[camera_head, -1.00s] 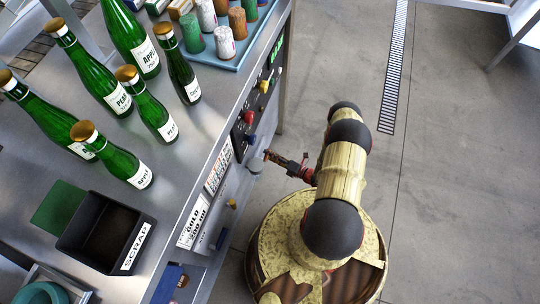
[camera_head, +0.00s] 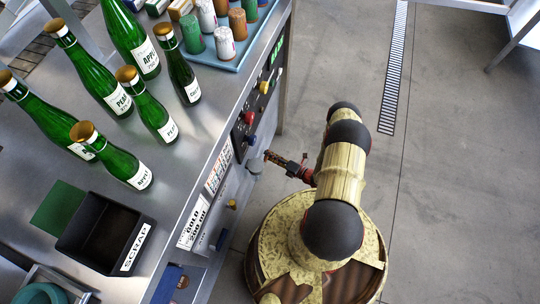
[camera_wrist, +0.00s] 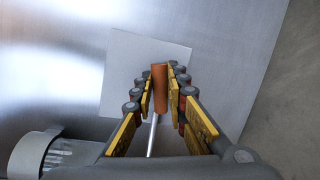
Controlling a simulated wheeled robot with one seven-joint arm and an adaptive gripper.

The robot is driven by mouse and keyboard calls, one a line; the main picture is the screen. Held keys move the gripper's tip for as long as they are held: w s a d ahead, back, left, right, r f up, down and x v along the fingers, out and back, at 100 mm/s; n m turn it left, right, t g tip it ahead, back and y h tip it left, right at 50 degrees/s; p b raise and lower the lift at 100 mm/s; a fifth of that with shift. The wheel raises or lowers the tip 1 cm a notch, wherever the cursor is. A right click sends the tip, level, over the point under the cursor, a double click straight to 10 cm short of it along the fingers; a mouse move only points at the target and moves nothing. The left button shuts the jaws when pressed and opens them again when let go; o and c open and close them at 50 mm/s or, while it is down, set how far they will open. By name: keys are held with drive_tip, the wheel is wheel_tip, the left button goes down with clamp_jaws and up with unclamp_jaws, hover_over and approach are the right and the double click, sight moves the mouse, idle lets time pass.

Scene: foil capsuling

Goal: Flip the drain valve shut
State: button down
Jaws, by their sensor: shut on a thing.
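An orange-brown cylindrical grip on a thin metal rod, which looks like the drain valve's lever (camera_wrist: 160,92), stands in the middle of the wrist view, in front of a pale square plate on a brushed metal panel. My gripper (camera_wrist: 161,80) has its yellow-padded fingers on both sides of the grip and is shut on it. In the head view my gripper (camera_head: 272,158) is at the front of the steel bench, below the control panel. The lever is too small to make out there, and the valve body cannot be told apart.
A grey round fitting (camera_head: 255,167) sits on the bench front beside my gripper. A white ribbed cylinder (camera_wrist: 38,152) shows at lower left in the wrist view. Green bottles (camera_head: 150,110) and a black scrap bin (camera_head: 105,232) stand on the bench. The floor to the right is clear.

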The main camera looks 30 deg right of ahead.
drive_tip(key=shift+d+f+m+g+y, duration=0.15)
drive_tip(key=shift+f+m+g, duration=0.15)
drive_tip(key=shift+m, duration=0.4)
drive_tip(key=shift+a+f+m+g+y, duration=0.15)
drive_tip(key=shift+f+m+g, duration=0.1)
drive_tip(key=shift+m, duration=0.45)
drive_tip(key=shift+d, duration=0.1)
drive_tip(key=c, duration=1.8)
unclamp_jaws()
drive_tip(key=shift+o, duration=0.2)
drive_tip(key=shift+d, duration=0.1)
drive_tip(key=v, duration=1.1)
drive_tip(key=shift+s, duration=0.4)
drive_tip(key=shift+d+n, duration=0.1)
drive_tip(key=shift+n, duration=0.2)
